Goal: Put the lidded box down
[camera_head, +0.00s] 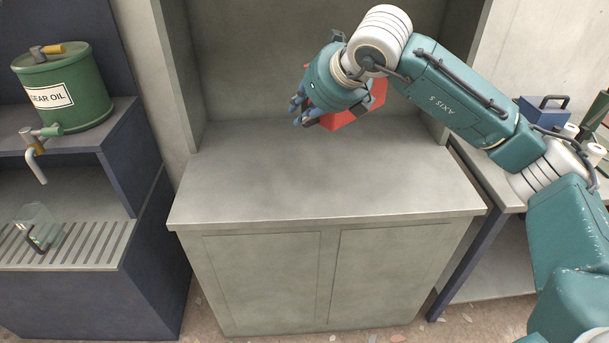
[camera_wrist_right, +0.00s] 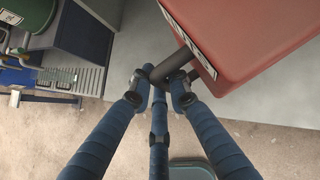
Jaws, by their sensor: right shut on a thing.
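The red lidded box (camera_head: 378,92) is at the back of the grey cabinet's worktop (camera_head: 320,180) in the head view, partly hidden behind my right gripper (camera_head: 304,113). The red box (camera_wrist_right: 250,40) fills the upper right of the right wrist view, with a white label on its near side and a dark handle (camera_wrist_right: 178,66). My right gripper (camera_wrist_right: 160,88) is shut on that handle there. The box seems to be above the worktop; whether its underside touches cannot be told. My left gripper is not in view.
The worktop's front and middle are bare. Cabinet side panels and a back wall enclose its rear. A green gear oil drum (camera_head: 75,95) with a tap stands at left, above a slatted tray with a clear jug (camera_head: 40,228). A blue box (camera_head: 543,112) is on the right bench.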

